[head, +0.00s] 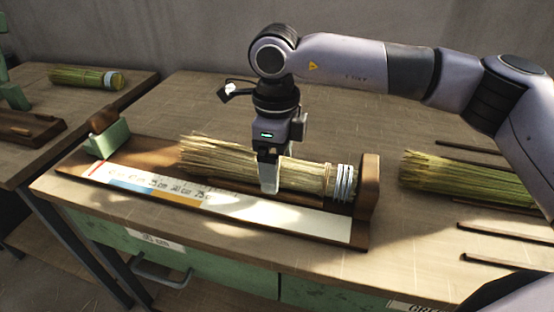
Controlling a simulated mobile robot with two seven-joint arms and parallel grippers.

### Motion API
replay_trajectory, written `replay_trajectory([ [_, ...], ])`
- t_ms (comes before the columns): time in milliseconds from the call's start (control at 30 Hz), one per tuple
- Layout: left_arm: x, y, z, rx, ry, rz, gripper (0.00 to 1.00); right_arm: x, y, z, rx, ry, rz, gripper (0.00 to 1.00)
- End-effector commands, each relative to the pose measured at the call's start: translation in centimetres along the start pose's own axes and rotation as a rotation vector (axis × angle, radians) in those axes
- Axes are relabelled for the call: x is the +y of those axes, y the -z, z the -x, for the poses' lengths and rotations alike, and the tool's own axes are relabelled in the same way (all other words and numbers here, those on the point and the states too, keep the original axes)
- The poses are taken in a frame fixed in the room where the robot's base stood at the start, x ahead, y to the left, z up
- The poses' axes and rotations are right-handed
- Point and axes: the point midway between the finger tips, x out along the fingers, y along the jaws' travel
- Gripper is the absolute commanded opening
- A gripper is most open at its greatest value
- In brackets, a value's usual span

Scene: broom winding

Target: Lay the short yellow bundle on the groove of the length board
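The yellow straw bundle (225,161) lies lengthwise along the length board (280,213) in the head view. Its loose tips point left, and its pale-bound end (343,183) is at or very near the wooden end stop (368,187). The groove under it is mostly hidden by the bundle. My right gripper (269,178) points down over the bundle's middle, with one finger in front of the straw. The far finger is mostly hidden, so I cannot tell whether the fingers press on the bundle. My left gripper is not in view.
A greenish bundle (470,180) lies on the right of the table between dark wooden strips. A green block (108,138) stands at the board's left end. Another bundle (85,77) lies on the left table. The table behind the board is clear.

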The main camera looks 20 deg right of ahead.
Motion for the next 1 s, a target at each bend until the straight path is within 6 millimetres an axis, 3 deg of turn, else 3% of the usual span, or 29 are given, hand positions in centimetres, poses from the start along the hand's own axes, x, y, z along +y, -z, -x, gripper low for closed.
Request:
replay_trajectory([
  [300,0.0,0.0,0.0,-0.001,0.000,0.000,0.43,0.0,0.0,0.3,-0.001,0.000,0.000,0.85],
  [700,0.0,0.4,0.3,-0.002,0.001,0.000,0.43,0.0,-0.1,6.1,-0.002,0.001,0.000,0.85],
  [1000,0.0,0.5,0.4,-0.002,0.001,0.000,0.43,0.0,0.0,7.2,0.000,0.000,0.000,0.85],
])
